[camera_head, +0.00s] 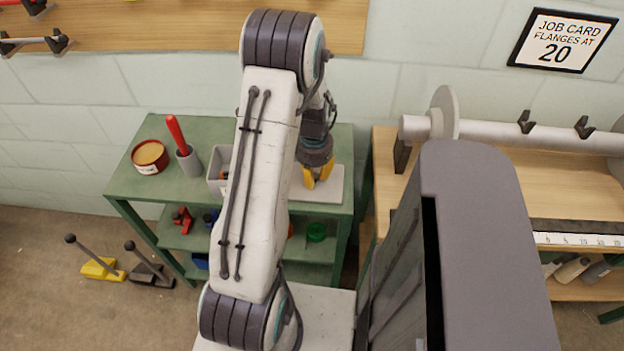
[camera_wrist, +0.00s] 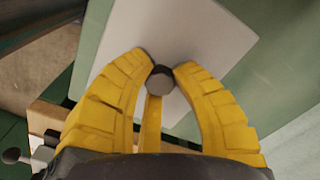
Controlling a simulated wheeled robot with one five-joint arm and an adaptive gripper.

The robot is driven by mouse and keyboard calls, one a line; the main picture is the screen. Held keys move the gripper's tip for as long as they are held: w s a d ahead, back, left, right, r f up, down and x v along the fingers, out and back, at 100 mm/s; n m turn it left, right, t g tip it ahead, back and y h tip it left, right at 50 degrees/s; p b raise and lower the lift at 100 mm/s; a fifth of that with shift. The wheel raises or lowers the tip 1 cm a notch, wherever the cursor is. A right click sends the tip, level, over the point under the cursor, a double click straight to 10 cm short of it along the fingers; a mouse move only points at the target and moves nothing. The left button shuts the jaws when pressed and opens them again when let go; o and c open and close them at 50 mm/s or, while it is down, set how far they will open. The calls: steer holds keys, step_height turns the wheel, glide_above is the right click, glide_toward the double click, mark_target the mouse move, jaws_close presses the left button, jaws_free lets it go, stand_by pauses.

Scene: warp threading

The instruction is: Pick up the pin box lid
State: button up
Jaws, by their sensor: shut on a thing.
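The pin box lid (camera_wrist: 191,37) is a flat pale grey plate with a dark round knob (camera_wrist: 160,82). In the head view the lid (camera_head: 326,190) lies at the right end of the green bench top. My gripper (camera_wrist: 161,75) has yellow fingers closed around the knob, with the plate beyond their tips. In the head view my gripper (camera_head: 316,183) points down over the lid. Whether the lid is clear of the surface under it cannot be told.
A pale open box (camera_head: 217,177) stands left of the lid, partly hidden by my arm. A red tin (camera_head: 150,157) and a grey cup with a red handle (camera_head: 188,160) stand further left. A wooden bench (camera_head: 384,170) is to the right.

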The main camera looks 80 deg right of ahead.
jaws_close()
